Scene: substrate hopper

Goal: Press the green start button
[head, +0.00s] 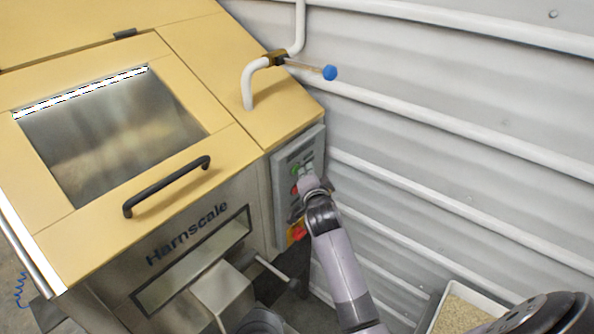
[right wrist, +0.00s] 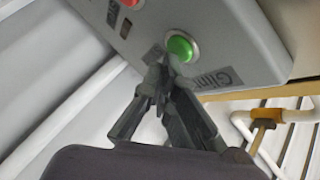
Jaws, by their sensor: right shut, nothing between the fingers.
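The green start button (head: 295,169) is on the grey control panel (head: 283,205) at the right side of the yellow hopper. It also shows in the right wrist view (right wrist: 181,47), round and bright green in a pale ring. My right gripper (head: 304,180) is shut and empty in front of the panel. In the right wrist view its fingertips (right wrist: 168,68) are just below the button, at its lower edge. I cannot tell whether they touch it. My left gripper is not in view.
A red button (head: 294,190) sits below the green one, and a red-and-yellow switch (head: 297,232) lower down. A white pipe valve with a blue-knobbed lever (head: 329,72) juts out above the panel. A ribbed metal wall (head: 450,150) stands right. A tray of grain (head: 460,313) is below.

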